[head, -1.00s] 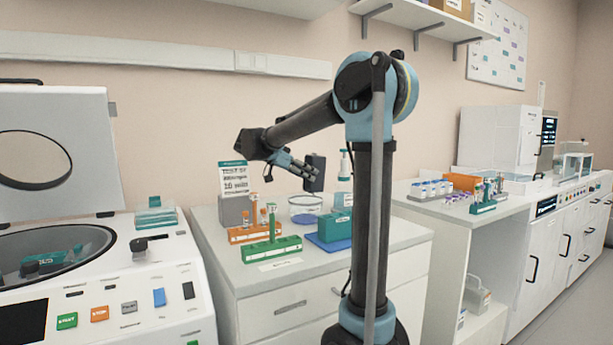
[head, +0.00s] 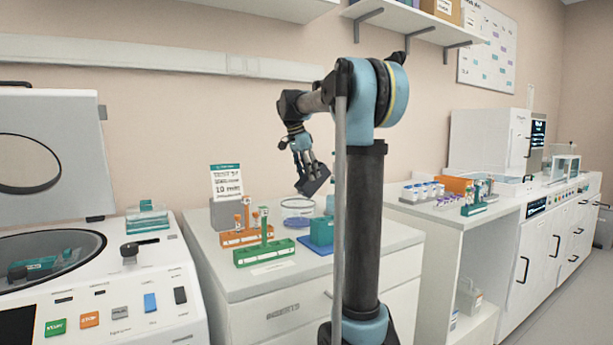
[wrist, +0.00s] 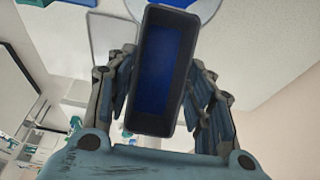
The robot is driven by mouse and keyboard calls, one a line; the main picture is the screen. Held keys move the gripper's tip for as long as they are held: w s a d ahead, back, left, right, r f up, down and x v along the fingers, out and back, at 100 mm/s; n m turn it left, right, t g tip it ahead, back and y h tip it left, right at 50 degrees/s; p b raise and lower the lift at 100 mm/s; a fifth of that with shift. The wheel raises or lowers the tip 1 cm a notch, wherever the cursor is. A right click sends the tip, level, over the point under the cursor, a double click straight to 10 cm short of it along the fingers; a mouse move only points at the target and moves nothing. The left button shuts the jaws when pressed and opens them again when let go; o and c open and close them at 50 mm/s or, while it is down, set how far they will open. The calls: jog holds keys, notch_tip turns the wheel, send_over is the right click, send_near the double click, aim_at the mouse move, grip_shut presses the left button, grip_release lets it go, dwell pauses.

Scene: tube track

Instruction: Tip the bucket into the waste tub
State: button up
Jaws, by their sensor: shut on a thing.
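My gripper (head: 308,172) points down over the middle bench, its fingers shut on a dark, rectangular, box-like thing. I take this for the bucket (head: 316,181). It is tilted and held above the bench. In the wrist view the bucket (wrist: 142,75) sits between both fingers, its dark rim around a deep blue inside; its contents cannot be told. A clear round tub (head: 297,207) with a blue base stands on the bench just below and left of the bucket. It may be the waste tub; I see no label on it.
Orange (head: 245,238) and green (head: 264,254) tube racks stand left of and in front of the clear tub. A teal block (head: 321,231) on a blue mat stands to its right. An open centrifuge (head: 75,255) is at left. A sign (head: 227,182) stands behind the racks.

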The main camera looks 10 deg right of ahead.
jog(key=y, duration=0.1)
jog(key=d+g+y, duration=0.1)
jog(key=y, duration=0.1)
jog(key=g+y, duration=0.1)
jog(key=y, duration=0.1)
jog(key=shift+w+d+f, duration=0.4)
jog(key=shift+d+f+g+y, duration=0.1)
jog(key=shift+g+y, duration=0.2)
jog(key=shift+y, duration=0.35)
jog(key=shift+d+f+g+y, duration=0.1)
jog(key=shift+g+y, duration=0.2)
jog(key=shift+y, duration=0.35)
